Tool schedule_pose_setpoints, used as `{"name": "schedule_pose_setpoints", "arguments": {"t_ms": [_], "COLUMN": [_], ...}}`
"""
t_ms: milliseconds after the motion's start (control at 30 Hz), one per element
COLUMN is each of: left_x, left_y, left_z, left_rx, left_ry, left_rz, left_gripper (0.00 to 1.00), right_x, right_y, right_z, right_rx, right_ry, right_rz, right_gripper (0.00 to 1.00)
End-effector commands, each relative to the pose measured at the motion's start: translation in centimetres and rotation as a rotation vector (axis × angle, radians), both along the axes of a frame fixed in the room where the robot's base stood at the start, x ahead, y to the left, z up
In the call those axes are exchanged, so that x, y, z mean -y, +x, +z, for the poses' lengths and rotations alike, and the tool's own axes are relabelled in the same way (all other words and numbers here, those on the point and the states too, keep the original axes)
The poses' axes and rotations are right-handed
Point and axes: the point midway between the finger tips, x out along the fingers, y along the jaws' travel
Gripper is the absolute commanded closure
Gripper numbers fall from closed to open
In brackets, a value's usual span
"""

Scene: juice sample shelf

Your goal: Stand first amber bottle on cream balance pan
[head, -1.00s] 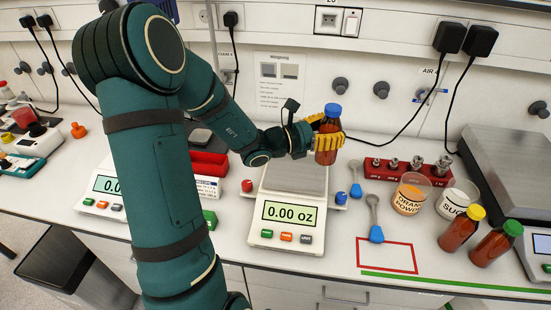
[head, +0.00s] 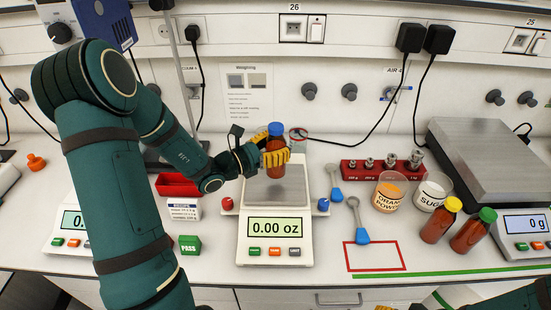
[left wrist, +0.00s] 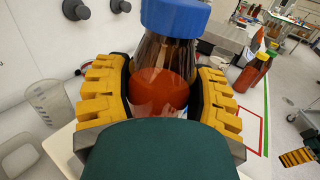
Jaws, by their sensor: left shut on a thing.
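An amber bottle with a blue cap (head: 275,129) is upright in my left gripper (head: 277,158). The gripper is shut around its body, with yellow fingers on both sides; the left wrist view shows the same bottle (left wrist: 165,75) between them. In the head view the bottle is over the grey pan (head: 262,196) of the cream balance (head: 274,255), whose display reads 0.00 oz. Any gap under the bottle is hard to judge. Part of my right gripper (head: 544,291) shows at the bottom right edge; its opening cannot be seen.
A green PASS block (head: 190,245) is left.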

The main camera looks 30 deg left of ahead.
Motion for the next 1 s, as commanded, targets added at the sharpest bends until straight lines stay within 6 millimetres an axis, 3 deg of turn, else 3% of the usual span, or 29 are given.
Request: {"name": "schedule_pose_setpoints", "arguments": {"t_ms": [300,700,733,800,1000], "left_x": [0.0,0.0,0.0,0.0,0.0], "left_y": [0.0,0.0,0.0,0.0,0.0], "left_z": [-3.6,-4.1,-4.2,-4.1,-4.0], "left_rx": [-0.001,0.002,0.0,0.0,0.0], "left_ry": [-0.002,0.0,0.001,0.0,0.0], "left_rz": [0.001,0.0,0.0,0.0,0.0], "left_gripper": [0.84,0.84,0.35,0.1,0.08], "right_x": [0.0,-0.1,0.0,0.0,0.0], "right_y": [0.0,0.0,0.0,0.0,0.0], "right_z": [-0.5,-0.8,-0.9,-0.8,-0.7], "right_rx": [0.0,0.0,0.0,0.0,0.0], "right_ry": [-0.001,-0.001,-0.002,-0.002,-0.001], "right_rz": [0.0,0.001,0.001,0.0,0.001], "right_gripper": [0.53,0.53,0.53,0.53,0.53]}}
